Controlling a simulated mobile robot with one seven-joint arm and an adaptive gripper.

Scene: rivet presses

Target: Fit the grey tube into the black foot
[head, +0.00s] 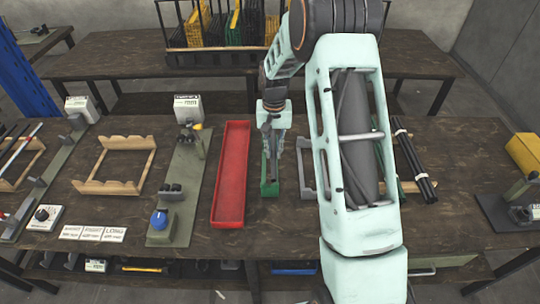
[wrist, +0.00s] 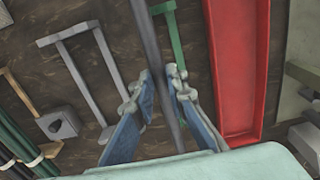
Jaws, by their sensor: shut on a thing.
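My gripper (head: 272,127) is shut on the grey tube (wrist: 150,40), and its two blue-padded fingers (wrist: 160,78) show in the wrist view. The tube is long and thin and runs between the fingers. In the head view the tube (head: 273,160) looks upright or nearly so, above or beside a green stand (head: 270,188); I cannot tell whether they touch. A small dark grey block with a round socket (wrist: 60,125) lies apart from the gripper at the left of the wrist view. It may be the black foot. My arm hides that area in the head view.
A long red tray (head: 231,175) lies left of the gripper. A grey U-shaped bracket (wrist: 85,70) stands on the other side, with a bundle of dark tubes (head: 413,160) beyond it. A wooden rack (head: 115,165) and a press with a blue knob (head: 160,220) stand further left.

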